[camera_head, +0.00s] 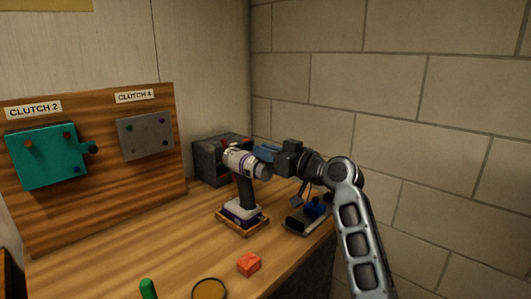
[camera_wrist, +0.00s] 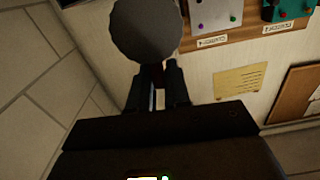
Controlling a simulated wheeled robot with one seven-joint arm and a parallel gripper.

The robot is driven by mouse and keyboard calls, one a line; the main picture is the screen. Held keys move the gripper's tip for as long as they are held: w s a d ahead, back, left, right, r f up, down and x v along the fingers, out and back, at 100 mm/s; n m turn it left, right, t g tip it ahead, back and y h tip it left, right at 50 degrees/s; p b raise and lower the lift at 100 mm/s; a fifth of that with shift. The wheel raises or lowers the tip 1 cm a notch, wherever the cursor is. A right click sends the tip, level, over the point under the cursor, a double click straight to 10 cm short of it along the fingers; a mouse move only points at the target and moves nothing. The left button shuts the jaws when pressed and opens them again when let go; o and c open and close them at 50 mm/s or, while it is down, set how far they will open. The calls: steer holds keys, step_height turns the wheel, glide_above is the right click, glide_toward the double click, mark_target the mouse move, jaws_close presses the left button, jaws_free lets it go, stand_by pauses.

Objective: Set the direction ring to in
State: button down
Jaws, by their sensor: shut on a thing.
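A white and dark cordless drill (camera_head: 243,192) stands upright on its battery foot in a small wooden tray (camera_head: 240,223) on the bench. My gripper (camera_head: 267,156), with blue fingers, reaches in from the right to the drill's upper right end. In the wrist view my gripper's fingers (camera_wrist: 157,84) close around a small dark reddish part beside a grey round end of the drill (camera_wrist: 147,30). This part appears to be on the direction ring; its markings and setting cannot be read. The fingers hide part of the drill head.
A wooden board with a teal CLUTCH 2 plate (camera_head: 46,155) and grey CLUTCH 4 plate (camera_head: 146,137) stands at left. A dark box (camera_head: 212,165) is behind the drill. An orange block (camera_head: 249,264) lies in front.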

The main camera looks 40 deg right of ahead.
steer(key=shift+d+f+m, duration=0.2)
steer(key=shift+d+m, duration=0.35)
steer(key=shift+m, duration=0.7)
steer(key=shift+d+f+m, duration=0.15)
steer(key=shift+d+m, duration=0.4)
steer(key=shift+m, duration=0.7)
steer(key=c, duration=1.2)
jaws_free()
steer(key=shift+o, duration=0.2)
steer(key=s+b, duration=0.1)
steer(key=s, duration=0.6)
steer(key=shift+s+d, duration=0.2)
steer(key=shift+s, duration=0.2)
